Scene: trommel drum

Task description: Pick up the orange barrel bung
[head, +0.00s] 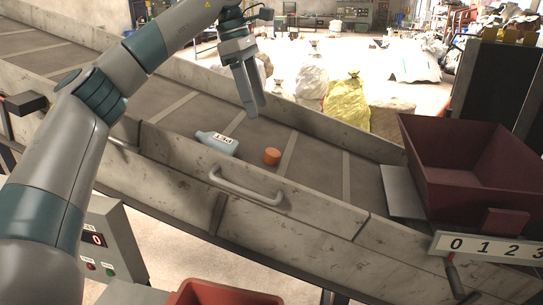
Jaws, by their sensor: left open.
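The orange barrel bung (272,156) lies on the grey conveyor belt (320,165), close to the near side wall and right of a pale blue bottle. My left gripper (254,108) hangs over the belt with its fingers pointing down. It is open and empty, above and behind the bung, slightly left of it in the picture, and apart from it. My right gripper is not in view.
The pale blue bottle (217,142) marked PET lies beside the bung. The near wall carries a metal handle (246,189). A dark red hopper (478,165) stands at the belt's right end, above a numbered plate (490,247). A red bin (222,293) shows at the bottom edge.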

